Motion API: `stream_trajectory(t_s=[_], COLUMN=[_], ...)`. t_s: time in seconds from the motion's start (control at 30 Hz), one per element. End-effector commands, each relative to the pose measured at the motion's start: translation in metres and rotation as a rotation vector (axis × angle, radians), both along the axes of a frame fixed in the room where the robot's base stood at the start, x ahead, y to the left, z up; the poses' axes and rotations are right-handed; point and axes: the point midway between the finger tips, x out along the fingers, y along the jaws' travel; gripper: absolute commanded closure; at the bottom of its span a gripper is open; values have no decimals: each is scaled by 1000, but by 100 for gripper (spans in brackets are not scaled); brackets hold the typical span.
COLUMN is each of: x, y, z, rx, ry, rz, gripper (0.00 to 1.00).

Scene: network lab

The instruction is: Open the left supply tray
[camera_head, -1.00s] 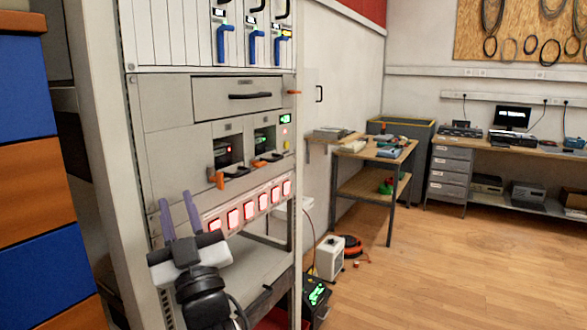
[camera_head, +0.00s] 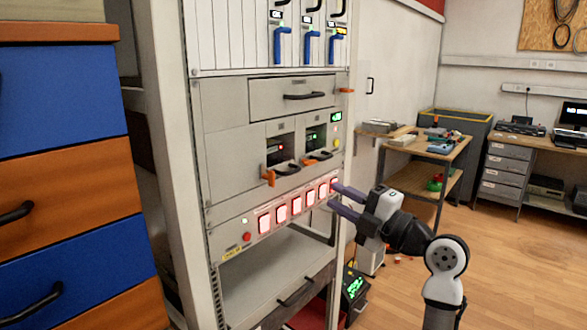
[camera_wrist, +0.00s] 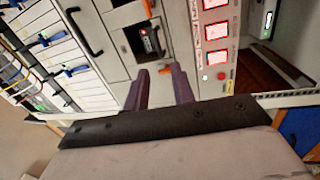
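The left supply tray (camera_head: 278,152) sits in the left of two dark bays in the rack, showing a red light. Its black handle (camera_head: 287,169) and an orange lever (camera_head: 268,178) are at its lower front. The wrist view shows this bay (camera_wrist: 148,40) turned sideways, with an orange lever (camera_wrist: 165,70) near the fingertips. The right supply tray (camera_head: 315,138) shows a green light. Both look pushed in. My gripper (camera_head: 334,194) is open and empty, with two purple fingers by the right end of the lit red buttons in the head view. The wrist view shows the fingers (camera_wrist: 160,80) apart.
A closed drawer (camera_head: 291,92) lies above the bays, and blue-handled modules (camera_head: 305,45) above it. The red button row (camera_head: 295,205) is below. A blue and orange cabinet (camera_head: 70,170) stands left. A workbench (camera_head: 415,180) and open floor lie right.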

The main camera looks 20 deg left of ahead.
Motion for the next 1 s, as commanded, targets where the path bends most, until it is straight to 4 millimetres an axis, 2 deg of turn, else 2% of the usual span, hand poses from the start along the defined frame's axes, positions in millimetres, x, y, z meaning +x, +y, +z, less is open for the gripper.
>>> stream_trajectory(t_s=[0.1,0.23,0.7,0.83,1.0], x=[-2,1,32,39,43], y=[-6,4,91,108,119], z=[4,7,24,26,26], rx=[-17,-20,-18,-18,-18], ry=[-42,-48,-44,-45,-46], rz=[18,24,23,21,20], gripper=[75,75,75,75,75])
